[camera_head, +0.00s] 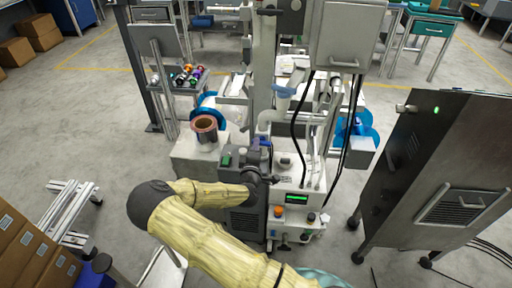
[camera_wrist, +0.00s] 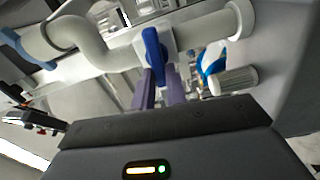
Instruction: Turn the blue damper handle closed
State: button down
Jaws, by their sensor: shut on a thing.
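The blue damper handle (camera_wrist: 153,52) is a flat blue lever on a white pipe (camera_wrist: 97,50) in the wrist view. My gripper (camera_wrist: 161,78) has its two purple fingers at the lower part of the handle and is shut on it. The handle stands nearly upright in that view, across the pipe. The fingers hide part of its lower end. In the head view my gripper (camera_head: 264,148) is at the machine's pipework, and the handle there is too small and covered to make out clearly.
A white ribbed knob (camera_wrist: 234,81) and a blue-and-white part (camera_wrist: 211,62) sit right of the fingers. Black hoses (camera_head: 297,125) hang close by in the head view. A copper-coloured reel (camera_head: 204,128) stands left, a grey cabinet (camera_head: 430,165) right.

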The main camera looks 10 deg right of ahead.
jog(key=shift+a+f+n, duration=0.1)
jog(key=shift+f+n, duration=0.05)
jog(key=shift+n, duration=0.45)
jog(key=c, duration=1.4)
grip_release()
jog(key=shift+c, duration=0.2)
jog(key=v, duration=1.7)
jog(key=shift+s+b, duration=0.2)
jog(key=shift+b, duration=0.15)
